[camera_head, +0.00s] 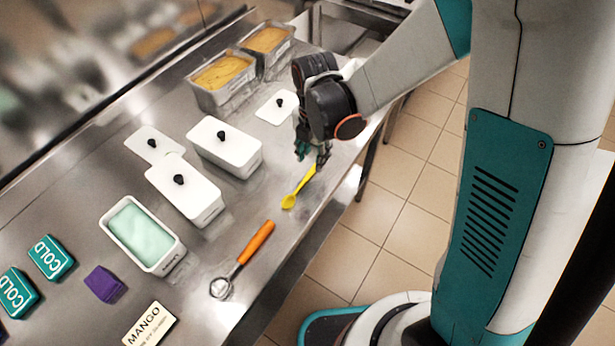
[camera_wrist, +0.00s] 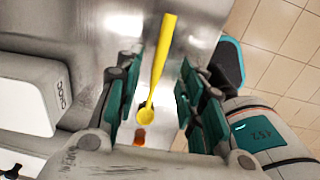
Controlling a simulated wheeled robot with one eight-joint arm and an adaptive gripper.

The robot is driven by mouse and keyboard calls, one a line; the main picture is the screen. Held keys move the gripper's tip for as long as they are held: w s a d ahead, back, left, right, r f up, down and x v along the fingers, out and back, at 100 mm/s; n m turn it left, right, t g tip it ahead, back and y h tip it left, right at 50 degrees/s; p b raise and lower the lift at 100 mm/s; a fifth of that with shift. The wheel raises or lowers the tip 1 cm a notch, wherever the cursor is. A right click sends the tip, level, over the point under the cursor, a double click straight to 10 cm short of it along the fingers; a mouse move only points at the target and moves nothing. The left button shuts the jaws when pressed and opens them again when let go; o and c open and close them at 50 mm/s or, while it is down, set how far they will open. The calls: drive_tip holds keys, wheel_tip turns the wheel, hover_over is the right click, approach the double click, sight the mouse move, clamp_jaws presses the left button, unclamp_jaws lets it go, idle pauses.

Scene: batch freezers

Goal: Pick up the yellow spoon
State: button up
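The yellow spoon (camera_head: 300,186) lies on the steel counter near its front edge, bowl toward the lower left and handle toward my gripper. My gripper (camera_head: 312,158) is over the handle end, pointing down. In the wrist view the spoon (camera_wrist: 160,62) runs between the two fingers of my gripper (camera_wrist: 160,92), with clear gaps to both sides. The fingers are apart and nothing is held. In the head view the gripper hides the tip of the handle.
An orange-handled scoop (camera_head: 257,243) lies left of the spoon. White lidded tubs (camera_head: 226,153), an open tub of pale green ice cream (camera_head: 167,262) and steel pans of yellow ice cream (camera_head: 229,97) stand behind. A MANGO sign (camera_head: 148,326) is at the front left.

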sight(313, 168)
wheel_tip(313, 168, down, 5)
drive_tip(key=shift+w+d+f+b, duration=0.1)
drive_tip(key=shift+w+b, duration=0.05)
drive_tip(key=shift+b, duration=0.85)
clamp_jaws()
